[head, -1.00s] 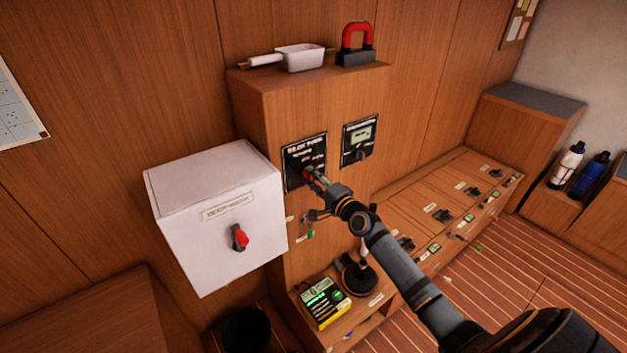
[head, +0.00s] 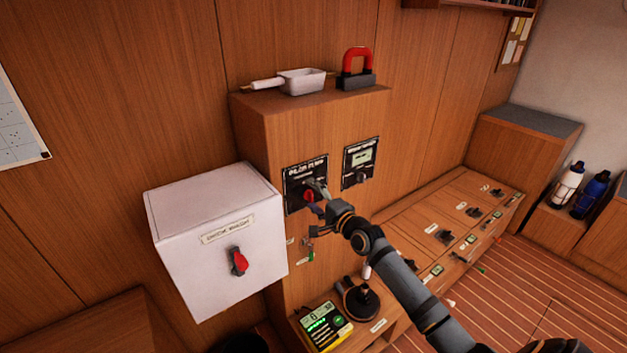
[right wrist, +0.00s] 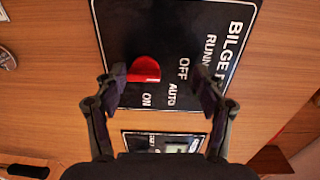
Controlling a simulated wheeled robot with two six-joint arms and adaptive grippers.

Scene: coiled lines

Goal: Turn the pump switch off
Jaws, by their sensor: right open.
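The black bilge pump panel (head: 291,190) is on the front of the wooden cabinet; it also shows in the right wrist view (right wrist: 190,40), with OFF, AUTO and ON labels. Its red switch knob (head: 309,196) shows in the right wrist view (right wrist: 143,69) between my finger lines, closer to the left finger. I cannot tell which label it points to. My right gripper (head: 318,200) is open and empty at the panel, with its fingers (right wrist: 161,88) to either side of the knob in the wrist picture. Whether they touch it is unclear. My left gripper is out of view.
A white box (head: 205,205) with another red switch (head: 238,262) sticks out left of the panel. A second black panel (head: 352,172) with a small display is to the right. A yellow meter (head: 325,325) and a dark round-based object (head: 358,300) stand below.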

